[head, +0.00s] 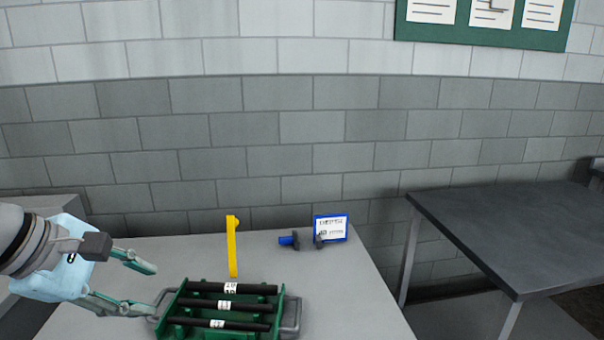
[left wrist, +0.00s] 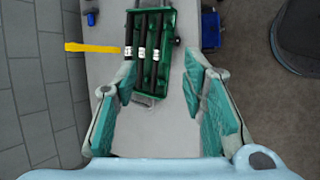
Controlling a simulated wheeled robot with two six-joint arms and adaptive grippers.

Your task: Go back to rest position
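My left gripper (head: 150,287) comes in from the left in the head view, open and empty, above the table beside the green tray. It also shows open in the left wrist view (left wrist: 165,88), with nothing between its fingers. The green tray (head: 168,320) holds several black rods (head: 228,304) with white labels lying in rows. The tray also shows in the left wrist view (left wrist: 166,92), beyond the fingers. My right gripper is not in either view.
The light table (head: 375,310) also bears a yellow upright piece (head: 232,248), a blue and black tool (head: 290,240) and a blue-framed sign (head: 331,228). A dark table (head: 520,230) stands at the right, with a gap between. A block wall (head: 300,150) closes the back.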

